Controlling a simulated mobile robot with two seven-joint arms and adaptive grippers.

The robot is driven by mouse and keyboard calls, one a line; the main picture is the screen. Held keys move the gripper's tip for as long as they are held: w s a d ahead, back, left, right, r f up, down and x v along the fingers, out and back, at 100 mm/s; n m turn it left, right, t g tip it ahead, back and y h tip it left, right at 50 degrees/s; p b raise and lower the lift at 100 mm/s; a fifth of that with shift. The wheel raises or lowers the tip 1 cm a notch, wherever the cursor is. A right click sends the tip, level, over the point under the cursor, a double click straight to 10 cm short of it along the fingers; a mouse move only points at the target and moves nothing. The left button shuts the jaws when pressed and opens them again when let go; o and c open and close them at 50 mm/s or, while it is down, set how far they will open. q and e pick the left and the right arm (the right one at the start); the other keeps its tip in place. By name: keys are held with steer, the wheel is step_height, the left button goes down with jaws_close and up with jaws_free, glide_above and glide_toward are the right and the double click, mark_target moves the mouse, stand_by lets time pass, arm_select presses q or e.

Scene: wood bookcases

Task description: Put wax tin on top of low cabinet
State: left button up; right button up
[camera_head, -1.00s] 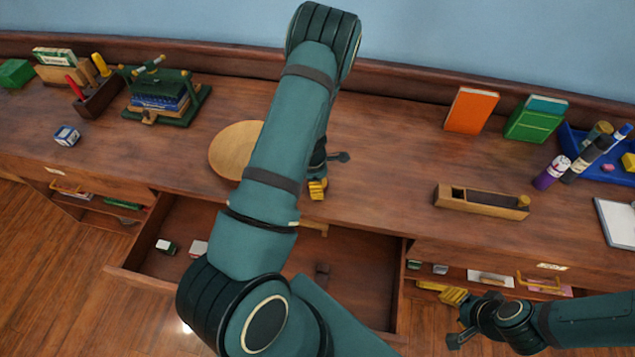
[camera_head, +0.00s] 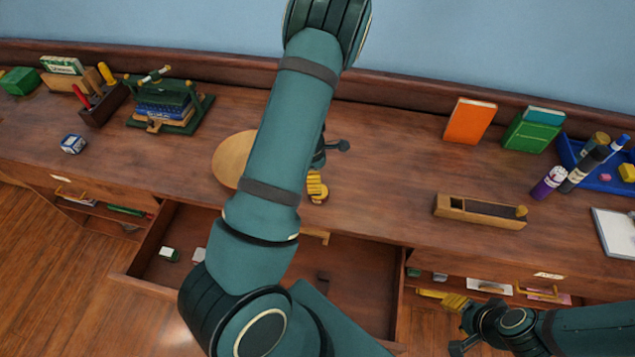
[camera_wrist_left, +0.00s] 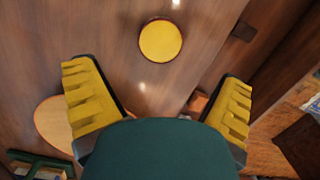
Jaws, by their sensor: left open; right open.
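The wax tin (camera_wrist_left: 160,40), a round yellow disc with a dark rim, lies flat on the brown wooden top of the low cabinet (camera_head: 390,180). My left gripper (camera_wrist_left: 158,95) is open, its two yellow fingers spread apart, with the tin ahead of the gap and not between the pads. In the head view my left gripper (camera_head: 317,178) is over the cabinet top, mostly hidden behind my own arm; only a sliver of the tin may show below it. My right gripper (camera_head: 453,326) is open and empty in front of the cabinet at the lower right.
An open drawer (camera_head: 350,275) with small items juts out below the left arm. A round wooden board (camera_head: 232,160) lies left of the left gripper. A wood plane (camera_head: 480,209), books (camera_head: 470,120) and a blue tray (camera_head: 570,150) stand to the right. Cabinet top between board and plane is largely clear.

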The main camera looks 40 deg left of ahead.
arm_select(q)
steer(key=shift+s+a+r+p, duration=0.15)
steer(key=shift+r+p, duration=0.15)
steer(key=shift+r, duration=1.35)
steer(key=s+d+f+m, duration=0.3)
steer(key=d+m, duration=0.3)
steer(key=d, duration=0.1)
steer(key=s+d+f+m, duration=0.2)
steer(key=d+f+m, duration=0.1)
steer(key=d+m, duration=0.4)
steer(key=s+d+r+m+t+h, duration=0.1)
steer(key=s+d+r+m+h, duration=0.1)
steer(key=d+m, duration=0.9)
steer(key=d+h, duration=0.1)
steer(key=d, duration=0.1)
steer(key=shift+d+r, duration=0.2)
steer(key=shift+d, duration=0.15)
steer(key=shift+f, duration=0.1)
step_height(320, 180, down, 10)
steer(key=b, duration=0.9)
steer(key=shift+s+d+r, duration=0.2)
steer(key=shift+s+r, duration=0.05)
